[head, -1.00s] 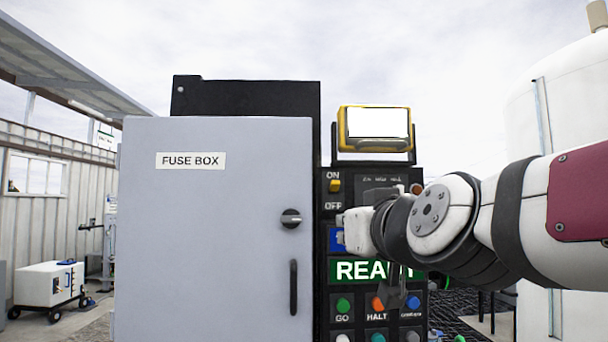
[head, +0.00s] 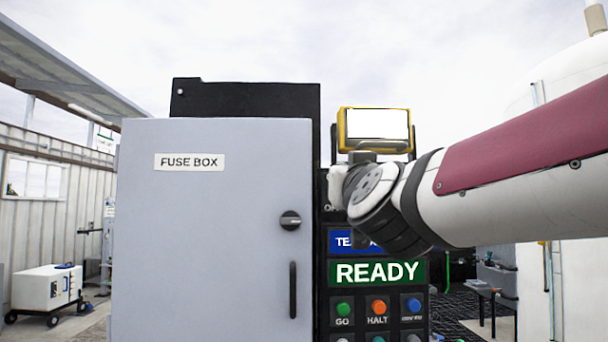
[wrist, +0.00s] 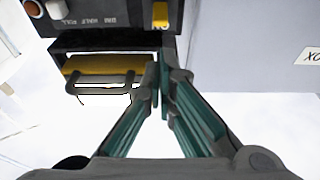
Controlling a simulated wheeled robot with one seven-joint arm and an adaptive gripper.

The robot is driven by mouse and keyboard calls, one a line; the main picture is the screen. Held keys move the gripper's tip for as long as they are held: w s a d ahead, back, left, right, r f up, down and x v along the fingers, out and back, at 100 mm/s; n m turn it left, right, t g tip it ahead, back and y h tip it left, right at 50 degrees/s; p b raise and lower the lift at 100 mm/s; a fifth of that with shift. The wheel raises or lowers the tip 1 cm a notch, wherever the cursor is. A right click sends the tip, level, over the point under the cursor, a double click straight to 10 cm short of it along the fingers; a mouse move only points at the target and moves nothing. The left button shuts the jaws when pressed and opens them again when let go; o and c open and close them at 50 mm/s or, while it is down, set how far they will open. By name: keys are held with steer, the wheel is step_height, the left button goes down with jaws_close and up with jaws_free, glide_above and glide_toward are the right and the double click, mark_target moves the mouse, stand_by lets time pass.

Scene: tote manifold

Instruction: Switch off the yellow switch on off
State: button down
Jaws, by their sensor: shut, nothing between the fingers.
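The yellow switch (wrist: 160,15) shows at the top of the wrist view, which sees the panel upside down. In the head view my arm hides it; only part of the OFF lettering shows. Its present position cannot be told from these frames. My gripper (wrist: 160,66) is shut and empty, its teal fingers together. In the wrist view its tips lie just below the switch, with a visible gap, over the dark panel edge beside the yellow lamp. In the head view my wrist covers the fingers.
The yellow-framed lamp (head: 376,129) stands on top of the control panel, close to my wrist. The grey fuse box door (head: 225,250) is shut, left of the panel. Below are the green READY sign (head: 376,272) and several push buttons, including HALT (head: 379,306).

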steer(key=x, duration=0.8)
steer(key=shift+w, duration=0.35)
steer(key=shift+f+b, duration=0.2)
steer(key=shift+b, duration=0.45)
